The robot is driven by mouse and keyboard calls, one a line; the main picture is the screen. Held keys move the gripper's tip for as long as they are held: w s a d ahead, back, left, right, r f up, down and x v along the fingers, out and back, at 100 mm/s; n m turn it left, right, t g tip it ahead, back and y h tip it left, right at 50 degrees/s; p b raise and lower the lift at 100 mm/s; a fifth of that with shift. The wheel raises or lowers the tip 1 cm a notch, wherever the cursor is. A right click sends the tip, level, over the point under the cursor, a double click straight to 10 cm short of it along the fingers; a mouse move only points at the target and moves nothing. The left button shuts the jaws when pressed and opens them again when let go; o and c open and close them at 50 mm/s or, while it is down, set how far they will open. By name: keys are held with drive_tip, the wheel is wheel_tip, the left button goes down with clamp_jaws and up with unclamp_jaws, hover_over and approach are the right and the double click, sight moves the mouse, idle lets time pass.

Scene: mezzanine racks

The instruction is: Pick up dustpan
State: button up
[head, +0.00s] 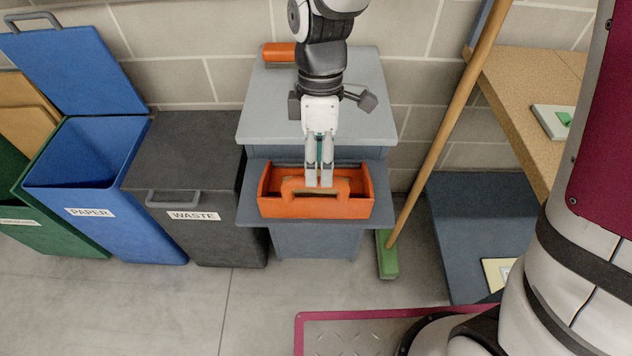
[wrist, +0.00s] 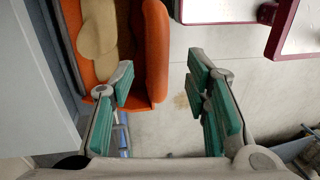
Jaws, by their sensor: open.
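An orange open box (head: 268,208) with an arched handle sits on the pulled-out shelf of a grey cabinet. It also shows at the upper left of the wrist view (wrist: 157,50), with tan rounded shapes inside. I cannot make out a separate thing that is clearly a dustpan. My gripper (head: 319,184) points down at the box, its fingers overlapping the handle in the head view.
The grey cabinet (head: 368,95) stands against the block wall with an orange cylinder (head: 279,52) on top. A dark WASTE bin (head: 190,160) and blue PAPER bin (head: 110,225) are at left. A wooden-handled broom (head: 443,130) leans at right, beside a wooden shelf (head: 515,75).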

drive_tip(key=shift+s+a+f, duration=0.1)
drive_tip(key=shift+s+f, duration=0.05)
drive_tip(key=shift+f, duration=0.75)
drive_tip(key=shift+s+a+f, duration=0.1)
drive_tip(key=shift+s+f, duration=0.1)
drive_tip(key=shift+f, duration=0.7)
drive_tip(key=shift+s+a+f, duration=0.1)
drive_tip(key=shift+s+f, duration=0.05)
drive_tip(key=shift+f, duration=0.75)
clamp_jaws()
